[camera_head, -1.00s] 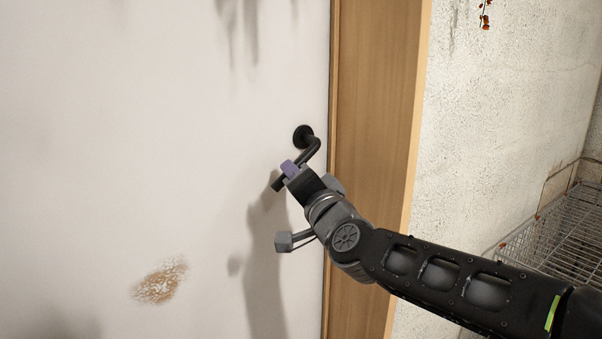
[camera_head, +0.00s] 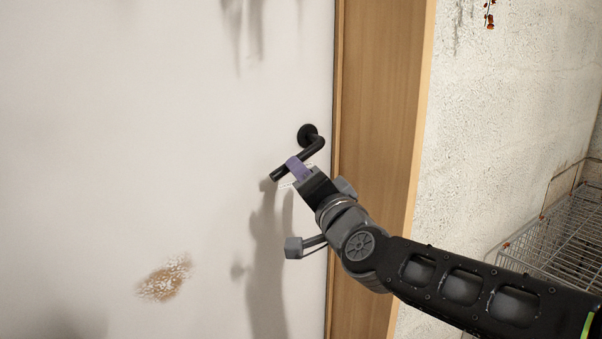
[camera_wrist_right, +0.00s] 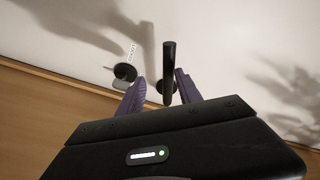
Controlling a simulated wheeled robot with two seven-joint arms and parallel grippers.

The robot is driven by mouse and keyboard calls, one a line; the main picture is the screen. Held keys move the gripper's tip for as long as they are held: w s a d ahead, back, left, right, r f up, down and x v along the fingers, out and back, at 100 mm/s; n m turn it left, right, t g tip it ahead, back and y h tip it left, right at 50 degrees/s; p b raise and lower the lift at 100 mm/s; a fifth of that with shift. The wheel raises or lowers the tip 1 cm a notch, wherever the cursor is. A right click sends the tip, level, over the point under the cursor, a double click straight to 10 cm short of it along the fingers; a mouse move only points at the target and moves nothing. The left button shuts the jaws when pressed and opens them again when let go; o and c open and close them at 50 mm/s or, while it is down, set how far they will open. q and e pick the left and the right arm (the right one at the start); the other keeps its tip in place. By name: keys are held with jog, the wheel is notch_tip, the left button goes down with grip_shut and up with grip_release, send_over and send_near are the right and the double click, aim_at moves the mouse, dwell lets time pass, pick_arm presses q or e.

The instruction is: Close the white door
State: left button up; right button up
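The white door (camera_head: 150,120) fills the left and middle of the head view, its right edge along the wooden frame. I see no clear gap there. Its black lever handle (camera_head: 298,160) points down and left from a round plate near that edge. My right gripper (camera_head: 297,168) is at the lever's free part. In the right wrist view, its purple fingers (camera_wrist_right: 160,92) are apart, with the handle (camera_wrist_right: 169,70) between them and space on the left side. The gripper looks open, not clamped. My left gripper is not in view.
The wooden door frame (camera_head: 378,130) stands right of the door, then a rough pale wall (camera_head: 490,140). A wire basket or rack (camera_head: 560,235) stands at the right, near my right arm. A brown worn patch (camera_head: 165,278) marks the door.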

jog(key=v, duration=0.6)
jog(key=shift+w, duration=0.1)
